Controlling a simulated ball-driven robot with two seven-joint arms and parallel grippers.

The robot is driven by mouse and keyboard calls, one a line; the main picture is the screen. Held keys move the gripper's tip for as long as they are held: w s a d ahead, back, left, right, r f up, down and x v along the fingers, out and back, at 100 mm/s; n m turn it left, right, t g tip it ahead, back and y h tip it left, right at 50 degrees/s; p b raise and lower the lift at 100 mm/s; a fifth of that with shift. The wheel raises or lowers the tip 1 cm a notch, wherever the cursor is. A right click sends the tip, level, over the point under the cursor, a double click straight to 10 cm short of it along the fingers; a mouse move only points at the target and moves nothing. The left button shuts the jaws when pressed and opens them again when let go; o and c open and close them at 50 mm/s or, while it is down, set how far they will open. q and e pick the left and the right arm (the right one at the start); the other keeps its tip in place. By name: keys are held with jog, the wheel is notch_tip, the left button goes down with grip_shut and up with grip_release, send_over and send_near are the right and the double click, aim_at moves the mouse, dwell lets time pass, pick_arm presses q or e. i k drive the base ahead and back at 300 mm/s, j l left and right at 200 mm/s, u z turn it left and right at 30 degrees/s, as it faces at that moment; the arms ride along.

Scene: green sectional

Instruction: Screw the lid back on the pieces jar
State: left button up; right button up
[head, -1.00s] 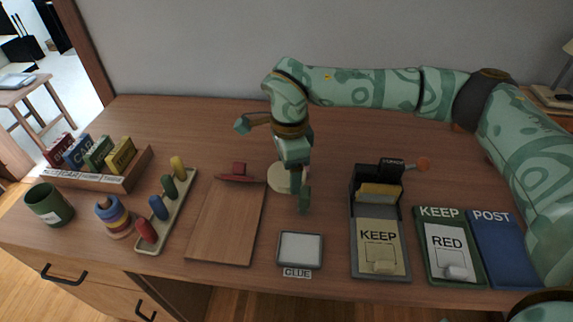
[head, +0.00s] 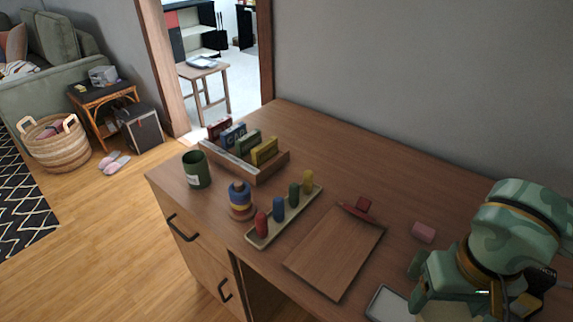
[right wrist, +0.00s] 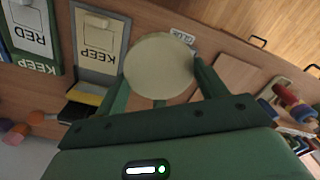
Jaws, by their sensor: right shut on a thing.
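My right gripper (head: 436,288) is at the lower right of the head view, above the desk. In the right wrist view its two fingers (right wrist: 161,72) are on either side of a round cream disc (right wrist: 158,64), which looks like the lid, and it is shut on it. The disc is seen face on, and what lies under it is hidden. I cannot make out the pieces jar for certain in either view. My left gripper is not in view.
On the desk (head: 345,160) stand a green cup (head: 197,170), a ring stacker (head: 241,203), a peg board (head: 262,237), a box holder (head: 230,168) and a wooden board (head: 335,250). KEEP trays (right wrist: 100,35) show in the wrist view.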

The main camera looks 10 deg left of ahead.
aim_at(197, 170)
jog(key=j, duration=0.55)
jog(key=i+j+u, duration=0.1)
jog(key=j, duration=0.4)
jog(key=i+j, duration=0.15)
jog(key=j, duration=0.4)
